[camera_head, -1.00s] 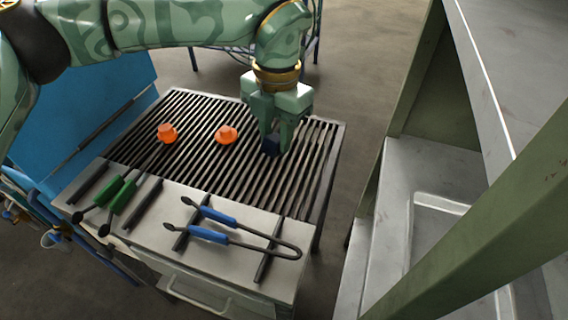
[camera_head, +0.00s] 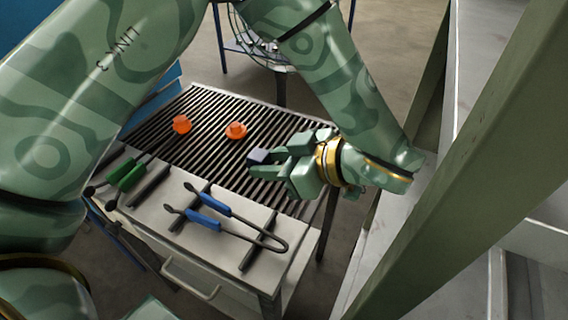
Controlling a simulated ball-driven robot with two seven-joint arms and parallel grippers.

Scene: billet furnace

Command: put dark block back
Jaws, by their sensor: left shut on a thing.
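My right gripper is not in view.
Two orange pieces (camera_head: 181,124) (camera_head: 236,130) sit on the grate. Green-handled tongs (camera_head: 125,174) and blue-handled tongs (camera_head: 215,204) lie on the table's front plate. A green post (camera_head: 460,165) and metal shelving stand close on the right.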

